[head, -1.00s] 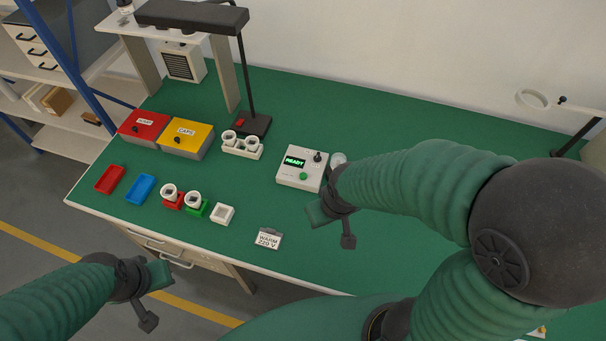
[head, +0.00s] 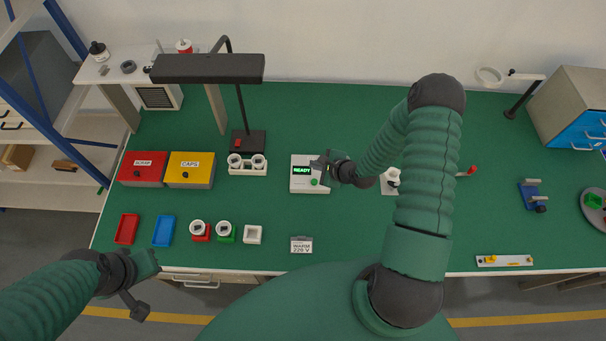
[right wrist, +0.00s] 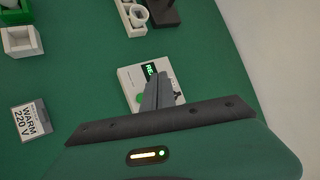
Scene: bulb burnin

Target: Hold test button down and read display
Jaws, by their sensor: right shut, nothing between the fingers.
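The test box (head: 311,188) is a pale unit on the green bench with a lit display (head: 302,170) reading READY and a green button (head: 314,182). My right gripper (head: 320,165) is shut and empty over the box's right side, close to the button. In the right wrist view its closed fingers (right wrist: 157,88) cover part of the box (right wrist: 131,75) and its display, with the green button (right wrist: 140,97) just left of them. I cannot tell whether they touch it. My left gripper (head: 145,275) hangs off the bench's front left; its finger state is unclear.
A lamp (head: 208,68) and a white double socket holder (head: 248,170) stand left of the box. Red (head: 143,169) and yellow (head: 190,170) boxes stand farther left. A white item (head: 390,182) is right of my right gripper.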

